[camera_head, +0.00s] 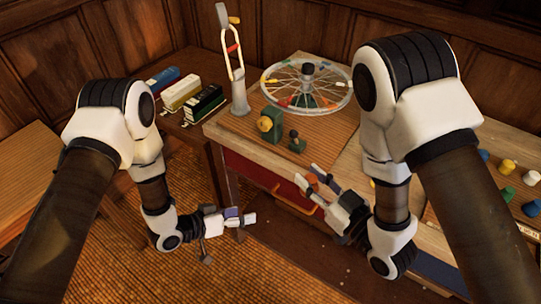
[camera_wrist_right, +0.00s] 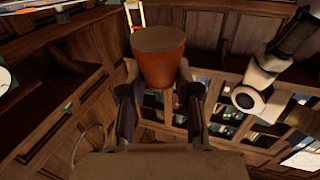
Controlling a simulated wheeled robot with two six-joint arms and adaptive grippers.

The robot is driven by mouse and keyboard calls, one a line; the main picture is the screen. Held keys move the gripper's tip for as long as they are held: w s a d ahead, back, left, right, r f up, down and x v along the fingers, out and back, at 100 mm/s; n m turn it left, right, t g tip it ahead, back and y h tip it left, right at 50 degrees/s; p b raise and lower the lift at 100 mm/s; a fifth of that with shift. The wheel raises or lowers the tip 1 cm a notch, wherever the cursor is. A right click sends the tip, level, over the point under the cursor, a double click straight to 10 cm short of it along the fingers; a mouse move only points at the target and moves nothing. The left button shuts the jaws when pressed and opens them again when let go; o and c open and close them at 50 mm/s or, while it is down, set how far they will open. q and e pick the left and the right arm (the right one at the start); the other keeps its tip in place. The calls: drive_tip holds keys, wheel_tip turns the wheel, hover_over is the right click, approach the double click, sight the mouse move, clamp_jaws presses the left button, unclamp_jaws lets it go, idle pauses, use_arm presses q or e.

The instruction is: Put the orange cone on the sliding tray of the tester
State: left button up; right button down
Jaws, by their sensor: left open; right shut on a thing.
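In the right wrist view the orange cone (camera_wrist_right: 158,70), blunt with a flat greyish end face, sits between the fingers of my right gripper. In the head view my right gripper (camera_head: 318,181) is shut on it, in front of the table's red drawer front; only a small orange part of the cone (camera_head: 312,180) shows. My left gripper (camera_head: 224,244) is open and empty, low over the woven floor. On the table are a green device with a yellow-orange round part (camera_head: 267,124) and a small green-based piece (camera_head: 296,142). I cannot tell which thing is the tester or its sliding tray.
A spoked wheel (camera_head: 305,82) with coloured pieces lies at the table's back. A tall stand (camera_head: 238,95) rises at its left corner. Binders (camera_head: 182,91) sit on a side shelf. At right, several coloured pegs (camera_head: 507,166) stand. A drawer with an orange handle (camera_head: 298,207) is in front.

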use_arm(q)
drive_tip(key=w+d+r+m+g+h, duration=0.2)
drive_tip(key=d+r+m+g, duration=0.2)
drive_tip(key=r+m+g, duration=0.5)
drive_tip(key=w+d+r+m+g+h, duration=0.2)
drive_tip(key=w+d+r+m+g, duration=0.15)
drive_tip(key=r+m+g, duration=0.55)
drive_tip(key=s+d, duration=0.2)
drive_tip(key=d, duration=0.1)
drive_tip(key=s+d+m+t, duration=0.1)
drive_tip(key=s+d, duration=0.1)
drive_tip(key=d, duration=0.1)
drive_tip(key=s+d+m+t, duration=0.1)
drive_tip(key=s+d, duration=0.2)
drive_tip(key=d, duration=0.1)
drive_tip(key=shift+d+f, duration=0.1)
drive_tip(key=shift+f, duration=0.3)
